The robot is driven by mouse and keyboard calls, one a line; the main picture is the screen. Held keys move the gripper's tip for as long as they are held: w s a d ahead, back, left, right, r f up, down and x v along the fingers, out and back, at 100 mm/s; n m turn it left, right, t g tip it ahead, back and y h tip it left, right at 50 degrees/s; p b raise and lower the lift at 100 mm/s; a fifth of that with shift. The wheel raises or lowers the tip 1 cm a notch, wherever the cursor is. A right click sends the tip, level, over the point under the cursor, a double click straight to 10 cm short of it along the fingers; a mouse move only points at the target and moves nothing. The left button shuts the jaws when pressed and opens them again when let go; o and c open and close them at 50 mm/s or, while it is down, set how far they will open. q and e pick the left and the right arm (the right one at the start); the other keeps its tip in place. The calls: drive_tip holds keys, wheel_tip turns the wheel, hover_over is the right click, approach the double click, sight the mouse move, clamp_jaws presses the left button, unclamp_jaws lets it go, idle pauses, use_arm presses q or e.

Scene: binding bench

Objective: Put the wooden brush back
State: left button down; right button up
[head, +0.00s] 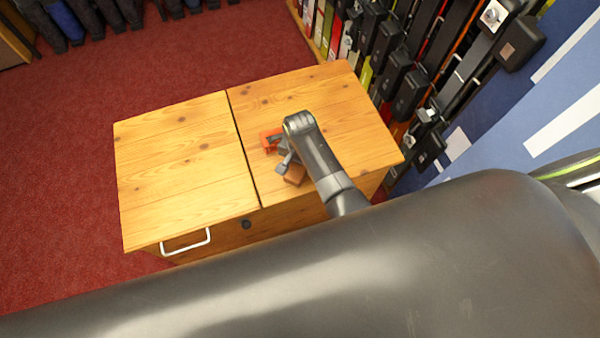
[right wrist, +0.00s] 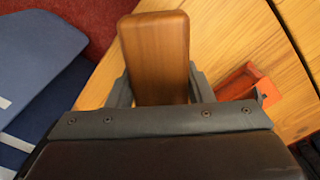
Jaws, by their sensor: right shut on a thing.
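The wooden brush (right wrist: 155,50) shows in the right wrist view as a brown, rounded wooden block between my right gripper's fingers (right wrist: 160,88). In the head view its brown end (head: 295,175) shows just below my right gripper (head: 285,160), over the right part of the wooden bench top (head: 340,95). The right gripper is shut on the brush. Any bristles are hidden, and I cannot tell whether the brush touches the bench. My left gripper is not in view.
An orange-red open piece (head: 269,139) lies on the bench beside the gripper; it also shows in the right wrist view (right wrist: 248,84). The bench's left part (head: 185,160) is bare. A rack of dark-handled items (head: 395,75) stands behind the right side.

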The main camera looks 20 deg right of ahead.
sight(300, 172)
wheel_tip(300, 172, down, 4)
drive_tip(key=shift+b, duration=0.55)
drive_tip(key=shift+f, duration=0.15)
drive_tip(key=shift+f, duration=0.15)
drive_tip(key=o, duration=1.1)
